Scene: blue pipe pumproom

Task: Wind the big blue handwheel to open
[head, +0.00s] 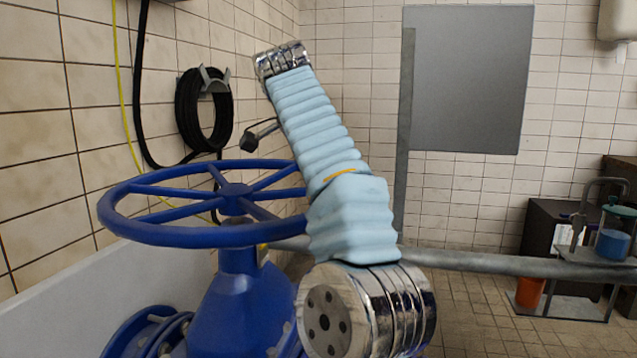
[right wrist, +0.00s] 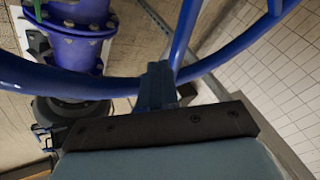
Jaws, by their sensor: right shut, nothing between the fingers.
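The big blue handwheel (head: 235,192) sits level on top of a blue valve body (head: 240,300) at the left of the head view. In the head view my right arm crosses in front of the wheel's right side, and its gripper cannot be made out there. In the right wrist view my right gripper (right wrist: 159,86) is shut and empty. Its fingers overlap the wheel's blue rim (right wrist: 60,78) beside a spoke (right wrist: 184,32). I cannot tell whether they touch the rim. My left gripper is in neither view.
A tiled wall with a coiled black hose (head: 203,108) stands behind the wheel. A grey pipe (head: 500,264) runs across on the right. A trolley (head: 590,262) with a blue-filled jar stands far right. Tiled floor lies open between.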

